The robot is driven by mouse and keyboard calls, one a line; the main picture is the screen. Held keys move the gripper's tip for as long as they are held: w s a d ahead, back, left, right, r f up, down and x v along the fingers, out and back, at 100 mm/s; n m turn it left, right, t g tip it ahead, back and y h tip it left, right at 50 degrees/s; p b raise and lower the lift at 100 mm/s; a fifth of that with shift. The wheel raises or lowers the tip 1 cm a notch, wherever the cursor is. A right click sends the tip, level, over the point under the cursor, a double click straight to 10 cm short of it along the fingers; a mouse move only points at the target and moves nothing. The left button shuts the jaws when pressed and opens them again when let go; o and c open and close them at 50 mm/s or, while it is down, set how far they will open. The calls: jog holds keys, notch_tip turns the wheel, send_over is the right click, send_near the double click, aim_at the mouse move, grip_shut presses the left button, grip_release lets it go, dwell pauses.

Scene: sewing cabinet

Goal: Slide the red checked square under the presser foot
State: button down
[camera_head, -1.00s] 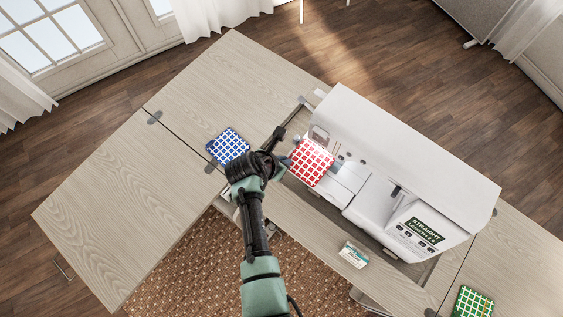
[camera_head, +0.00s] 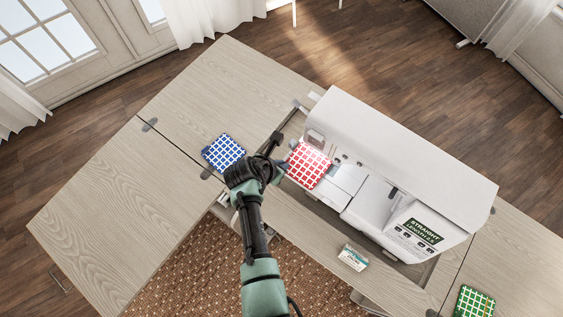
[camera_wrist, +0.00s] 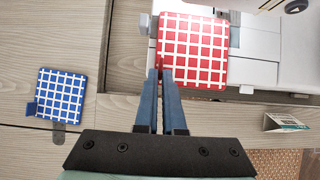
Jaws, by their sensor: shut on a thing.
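The red checked square (camera_head: 308,165) lies flat at the needle end of the white sewing machine (camera_head: 400,165), over its bed. Its far edge is close to the machine's head; the presser foot itself cannot be made out. In the wrist view the red checked square (camera_wrist: 195,50) extends ahead of my gripper (camera_wrist: 166,72). The blue fingers are nearly together and shut on a small red tab at its near left corner. In the head view my gripper (camera_head: 283,170) reaches the square's left side.
A blue checked square (camera_head: 223,152) lies on the table left of my gripper. A green checked square (camera_head: 474,303) lies at the lower right. A small card (camera_head: 352,257) stands before the machine. The left tabletop (camera_head: 120,210) is clear.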

jog(key=shift+w+d+f, duration=0.1)
jog(key=shift+w+d, duration=0.1)
jog(key=shift+w, duration=0.05)
dwell(0.7)
jog(key=shift+w+d, duration=0.45)
jog(key=shift+w, duration=0.15)
jog(key=shift+w+d, duration=0.15)
jog(key=shift+w, duration=0.05)
jog(key=shift+w+d+b, duration=0.3)
jog(key=shift+w+b, duration=0.1)
jog(key=shift+w, duration=0.1)
dwell(0.7)
jog(key=c, duration=0.9)
grip_release()
jog(key=shift+c, duration=0.2)
